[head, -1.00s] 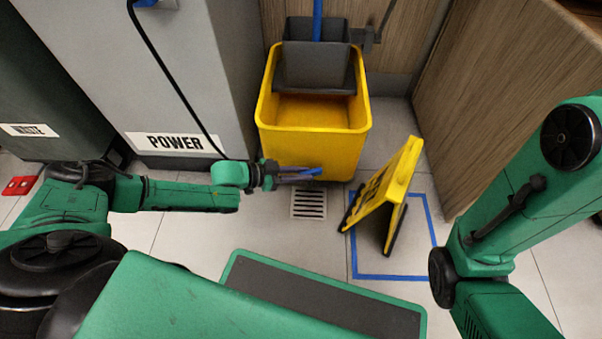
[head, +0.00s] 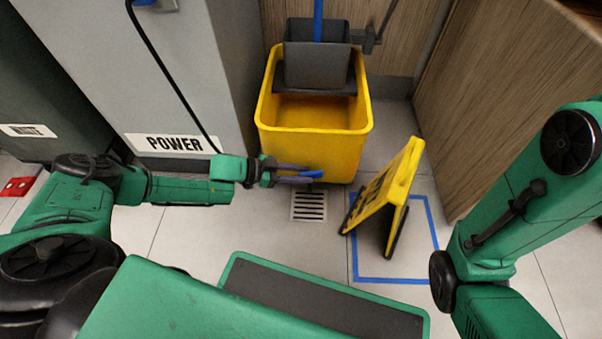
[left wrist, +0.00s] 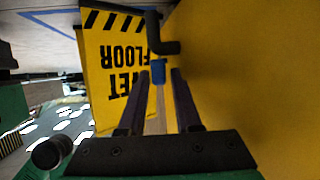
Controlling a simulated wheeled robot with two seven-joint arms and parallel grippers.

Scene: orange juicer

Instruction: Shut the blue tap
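The blue tap (head: 314,173) is low on the front of the yellow mop bucket (head: 312,140) in the head view. In the left wrist view the blue tap handle (left wrist: 158,72) shows between the fingertips, with a black bent pipe (left wrist: 160,38) beyond it. My left gripper (head: 298,174) is at the tap, fingers apart on either side of the handle; it also shows in the left wrist view (left wrist: 161,76). I cannot tell whether a finger touches the handle. My right arm shows at the right, but its gripper is out of view.
A yellow wet floor sign (head: 384,190) stands right of the tap, inside a blue taped square (head: 393,280). A floor drain (head: 309,206) lies below the tap. A grey cabinet (head: 200,80) marked POWER stands left of the bucket.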

